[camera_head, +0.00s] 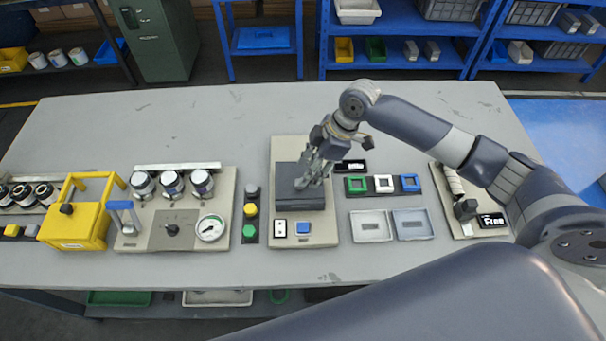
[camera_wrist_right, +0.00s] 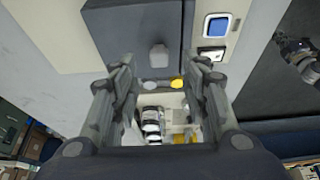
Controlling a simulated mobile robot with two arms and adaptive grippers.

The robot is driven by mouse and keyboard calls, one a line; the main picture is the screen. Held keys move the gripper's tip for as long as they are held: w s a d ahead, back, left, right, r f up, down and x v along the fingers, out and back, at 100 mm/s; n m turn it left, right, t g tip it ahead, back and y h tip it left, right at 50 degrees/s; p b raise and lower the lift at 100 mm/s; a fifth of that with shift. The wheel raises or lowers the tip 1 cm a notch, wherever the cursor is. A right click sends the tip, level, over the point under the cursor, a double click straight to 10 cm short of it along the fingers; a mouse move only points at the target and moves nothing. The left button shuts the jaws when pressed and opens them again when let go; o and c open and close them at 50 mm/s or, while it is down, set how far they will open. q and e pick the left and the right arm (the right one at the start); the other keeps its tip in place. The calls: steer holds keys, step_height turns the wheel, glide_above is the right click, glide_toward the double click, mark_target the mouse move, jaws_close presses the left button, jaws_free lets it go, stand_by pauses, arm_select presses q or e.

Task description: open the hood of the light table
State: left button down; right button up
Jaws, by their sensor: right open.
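The light table (camera_head: 320,236) is a beige base plate on the grey workbench, with a white switch and a blue button at its front. Its dark grey hood (camera_head: 299,202) looks shut; it also shows in the right wrist view (camera_wrist_right: 115,40), with a small light grey knob (camera_wrist_right: 158,56) on it. My right gripper (camera_head: 304,183) is over the hood, pointing down. Its fingers are spread (camera_wrist_right: 160,100), with nothing between them. The knob appears just beyond the fingertips; I cannot tell whether they touch it. A dark jointed part, possibly my left gripper (camera_wrist_right: 298,52), shows at the wrist view's right edge.
Left of the light table are a button strip (camera_head: 250,212), a gauge panel (camera_head: 157,236) and a yellow frame (camera_head: 72,228). To the right lie coloured square frames (camera_head: 357,184), two shallow trays (camera_head: 371,237) and another beige panel (camera_head: 446,190). The bench's back is clear.

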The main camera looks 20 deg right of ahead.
steer(key=shift+p+x, duration=0.4)
steer(key=shift+x, duration=2.1)
steer(key=shift+d, duration=0.1)
jaws_close()
